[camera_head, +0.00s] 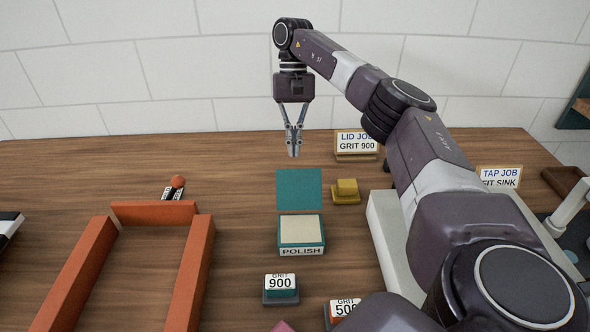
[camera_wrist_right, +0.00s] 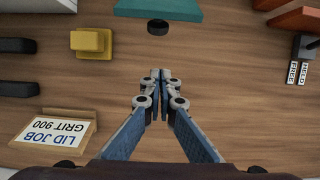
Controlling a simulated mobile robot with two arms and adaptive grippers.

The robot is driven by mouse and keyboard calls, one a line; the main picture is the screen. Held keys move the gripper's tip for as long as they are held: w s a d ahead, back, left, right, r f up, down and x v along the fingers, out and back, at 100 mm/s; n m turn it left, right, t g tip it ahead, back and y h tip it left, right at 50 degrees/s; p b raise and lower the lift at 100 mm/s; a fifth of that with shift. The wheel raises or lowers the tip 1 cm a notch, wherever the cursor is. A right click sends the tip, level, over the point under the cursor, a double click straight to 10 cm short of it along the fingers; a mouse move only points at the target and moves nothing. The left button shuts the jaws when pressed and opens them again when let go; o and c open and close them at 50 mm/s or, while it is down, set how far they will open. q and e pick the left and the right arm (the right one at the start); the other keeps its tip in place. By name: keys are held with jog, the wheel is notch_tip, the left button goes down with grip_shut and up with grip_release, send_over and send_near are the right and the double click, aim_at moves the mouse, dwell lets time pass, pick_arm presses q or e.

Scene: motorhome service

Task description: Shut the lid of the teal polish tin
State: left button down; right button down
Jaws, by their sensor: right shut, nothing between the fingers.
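The teal polish tin (camera_head: 301,250) stands on the wooden table with its label facing me and a pale surface showing inside. Its teal lid (camera_head: 299,189) stands up, open, along the tin's far edge. My right gripper (camera_head: 294,152) is shut and empty, pointing down beyond the lid and apart from it. In the right wrist view my right gripper (camera_wrist_right: 161,76) is shut over bare wood, and the edge of the teal lid (camera_wrist_right: 158,9) shows at the top. My left gripper is not in view.
A yellow block (camera_head: 346,191) stands right of the lid, near the "LID JOB GRIT 900" sign (camera_head: 356,143). A grit 900 block (camera_head: 281,288) is in front of the tin. An orange frame (camera_head: 190,270) lies left. Wood behind the lid is clear.

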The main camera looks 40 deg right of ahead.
aim_at(299, 189)
jog(key=p+x, duration=0.1)
jog(key=x, duration=0.5)
jog(key=shift+d, duration=0.15)
jog(key=shift+s+a+r+p, duration=0.25)
jog(key=shift+s+a+r, duration=0.15)
jog(key=shift+r, duration=0.15)
jog(key=shift+s+a+r+p, duration=0.3)
jog(key=shift+s+r, duration=0.15)
jog(key=shift+r, duration=0.15)
jog(key=shift+s+a+r, duration=0.2)
jog(key=shift+s+a, duration=0.1)
jog(key=shift+w, duration=0.1)
